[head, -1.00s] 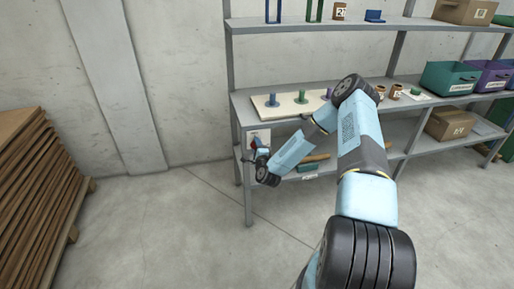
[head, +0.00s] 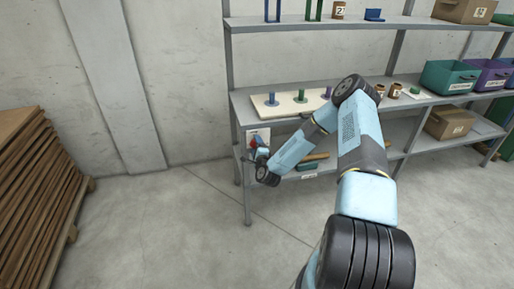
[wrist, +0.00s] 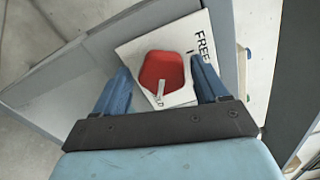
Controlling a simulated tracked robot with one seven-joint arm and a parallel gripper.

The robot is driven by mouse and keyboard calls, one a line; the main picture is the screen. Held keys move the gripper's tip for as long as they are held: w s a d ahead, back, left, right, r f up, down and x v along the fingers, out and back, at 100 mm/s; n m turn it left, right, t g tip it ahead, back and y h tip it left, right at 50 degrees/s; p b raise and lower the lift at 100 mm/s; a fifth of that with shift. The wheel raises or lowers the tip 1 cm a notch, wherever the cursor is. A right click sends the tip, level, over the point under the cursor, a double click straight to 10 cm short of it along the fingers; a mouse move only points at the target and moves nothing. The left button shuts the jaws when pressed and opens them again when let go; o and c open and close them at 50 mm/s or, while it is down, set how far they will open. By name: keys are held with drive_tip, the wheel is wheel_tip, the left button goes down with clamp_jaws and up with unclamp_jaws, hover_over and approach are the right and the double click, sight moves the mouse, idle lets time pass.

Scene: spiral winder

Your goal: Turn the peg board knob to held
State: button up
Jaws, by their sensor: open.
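The peg board (head: 291,103) is a pale board with upright coloured pegs on the shelf's middle level. Below its left end, a white label plate (head: 264,133) is on the shelf's front. In the wrist view this plate (wrist: 138,48) carries a red knob (wrist: 161,72) with a light pointer bar; the word "FREE" reads at its upper right, and other lettering is partly hidden. My gripper (wrist: 163,82) is open, its blue fingers on either side of the knob. Whether they touch it I cannot tell. In the head view my gripper (head: 252,158) is at the plate, small and partly hidden by my wrist.
The grey shelf unit (head: 240,104) has a post just beside the plate. Teal and purple bins (head: 450,78) and cardboard boxes (head: 449,122) stand to the right. Stacked brown boards (head: 38,170) are at the left. The floor between is clear.

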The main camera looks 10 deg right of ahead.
drive_tip(key=s, duration=1.3)
drive_tip(key=shift+s, duration=0.35)
